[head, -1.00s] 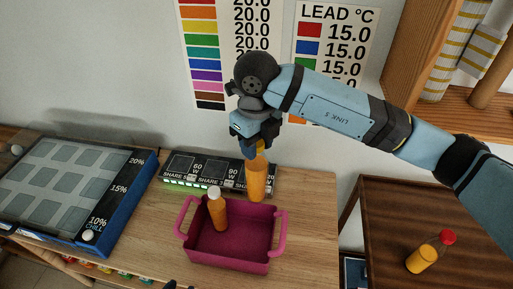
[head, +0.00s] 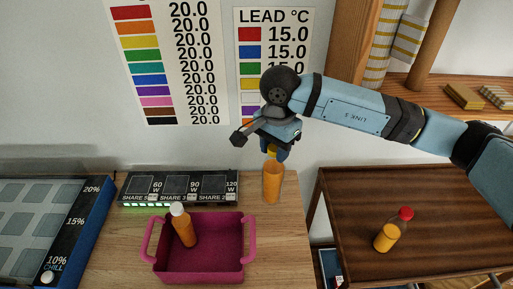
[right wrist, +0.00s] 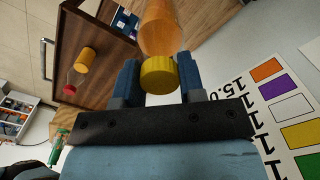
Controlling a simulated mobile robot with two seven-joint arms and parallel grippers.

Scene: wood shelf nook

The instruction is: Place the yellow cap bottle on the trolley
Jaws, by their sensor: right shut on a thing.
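The yellow cap bottle (head: 272,183), filled with orange liquid, hangs upright from my right gripper (head: 274,152) above the right part of the light wood table. In the right wrist view my right gripper (right wrist: 158,80) is shut on its yellow cap (right wrist: 158,75), with a blue finger on each side. The trolley (head: 440,207), with a dark brown wood top, stands to the right of the table. My left gripper is not in view.
A magenta basket (head: 198,268) on the table holds a white cap bottle (head: 183,226). A black panel box (head: 180,188) lies behind it. A blue-edged tray (head: 75,235) is at left. The trolley top is clear around the red cap bottle. A shelf (head: 455,77) is above right.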

